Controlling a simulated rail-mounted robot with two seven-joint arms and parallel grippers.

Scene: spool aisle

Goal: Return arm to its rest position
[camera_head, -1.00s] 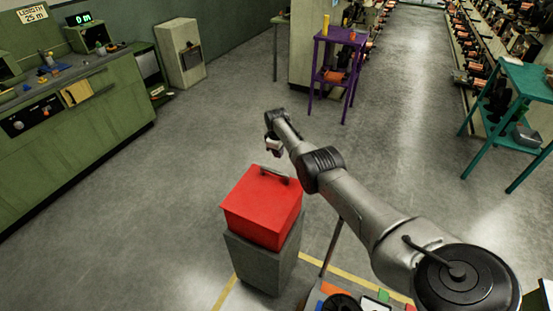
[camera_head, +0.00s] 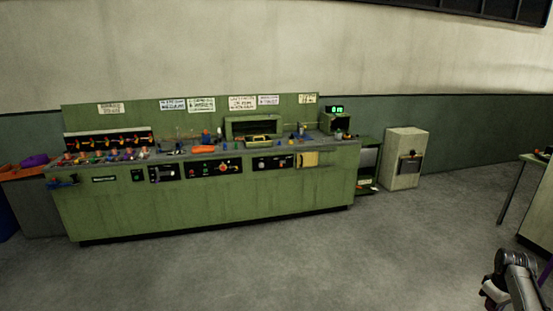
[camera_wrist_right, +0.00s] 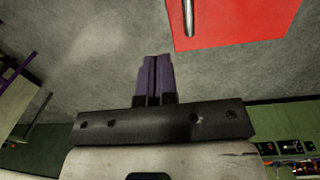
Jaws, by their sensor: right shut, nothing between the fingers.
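My right arm (camera_head: 515,280) shows only in part at the lower right corner of the head view, held over the floor. In the right wrist view my right gripper (camera_wrist_right: 154,62) has its two dark fingers together with nothing between them. The red box (camera_wrist_right: 240,28) with its metal handle (camera_wrist_right: 188,15) lies beyond the fingertips, at the top right of that view. The fingers are apart from the box. My left gripper is in neither view now.
A long green workbench (camera_head: 210,205) with panels and small items stands along the wall. A pale cabinet (camera_head: 404,160) stands to its right. A table (camera_head: 520,185) is at the right edge. The grey floor (camera_head: 330,260) before the bench is clear.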

